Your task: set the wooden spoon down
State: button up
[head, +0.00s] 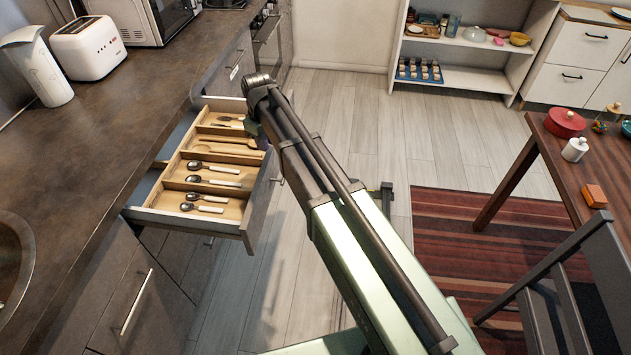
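An open drawer (247,226) with a light wooden organizer (238,207) sits below the counter at the left. Its front compartments hold several metal spoons (207,197) with light handles. Wooden utensils (226,143) show in a compartment farther back; I cannot tell for certain which one is the wooden spoon. My arm reaches over the drawer's back right part. A small dark part of my gripper (255,131) shows low beside the arm, at the organizer. The arm hides its fingertips, so I cannot see its opening or any hold.
The dark counter (120,115) carries a white toaster (88,47) and a white jug (36,65). At the right stand a wooden table (556,150) and a grey chair (560,275) on a striped rug (455,225). Bare floor (350,120) lies beyond the drawer.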

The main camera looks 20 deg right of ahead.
jog(key=s+d+m, duration=0.4)
jog(key=s+d, duration=0.1)
jog(key=s, duration=0.6)
jog(key=s+d+m, duration=0.4)
jog(key=s+d, duration=0.2)
jog(key=s, duration=0.6)
jog(key=shift+s+d, duration=0.15)
jog(key=shift+s, duration=0.15)
jog(key=shift+c, duration=0.2)
